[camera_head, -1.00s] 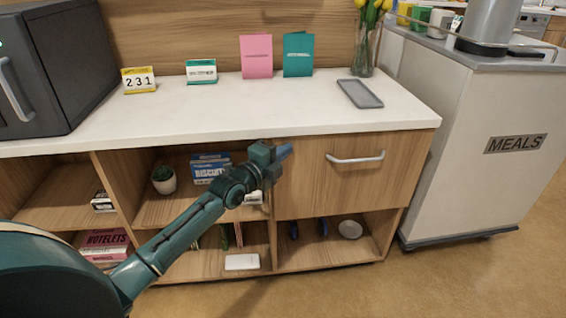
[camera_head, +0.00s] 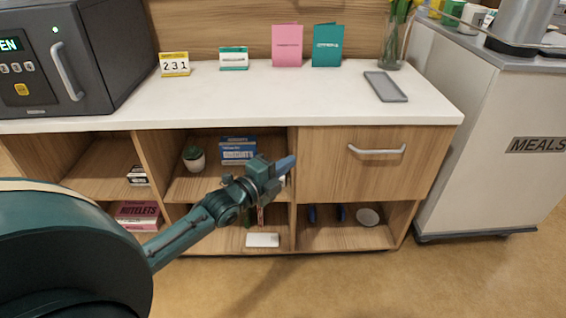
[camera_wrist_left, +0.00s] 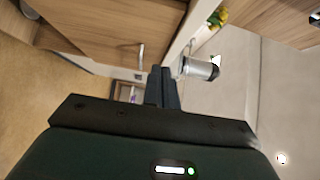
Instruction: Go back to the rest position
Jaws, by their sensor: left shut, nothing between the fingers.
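My left gripper (camera_head: 286,166) is shut and empty, in front of the cabinet near the left edge of the drawer front. Its closed fingers also show in the left wrist view (camera_wrist_left: 163,88). My left arm comes in from the lower left of the head view. The drawer (camera_head: 375,160) is shut, and its handle (camera_head: 377,149) is to the right of the gripper. My right gripper is in neither view.
Open shelves below hold a plant (camera_head: 194,158) and boxes. A meals cart (camera_head: 490,140) stands right. Floor in front is clear.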

